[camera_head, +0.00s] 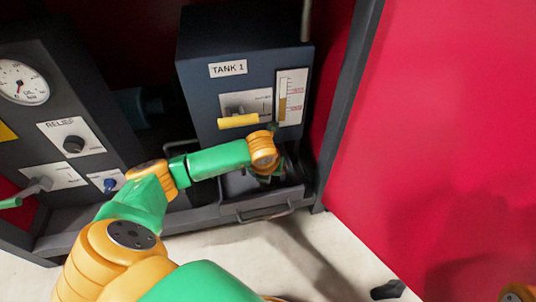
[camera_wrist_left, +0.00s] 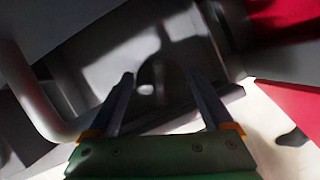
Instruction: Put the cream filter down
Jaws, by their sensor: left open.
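My left gripper (camera_wrist_left: 159,75) is open, with its two dark fingers apart over a grey tray. A small pale patch with a dark curved edge (camera_wrist_left: 146,86) shows between the fingers; I cannot tell whether it is the cream filter or only light on the tray. In the head view the left gripper (camera_head: 275,174) is down at the right part of the dark tray (camera_head: 262,206) below the TANK 1 housing, and its fingers are mostly hidden by my wrist. No cream filter can be made out for certain in either view.
The blue-grey TANK 1 housing (camera_head: 247,90) has a yellow lever (camera_head: 238,121) and a level gauge (camera_head: 290,97) just above my wrist. A RELIEF panel (camera_head: 71,140) with a dial stands at left. A red panel (camera_head: 440,130) fills the right. The pale floor in front is mostly clear.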

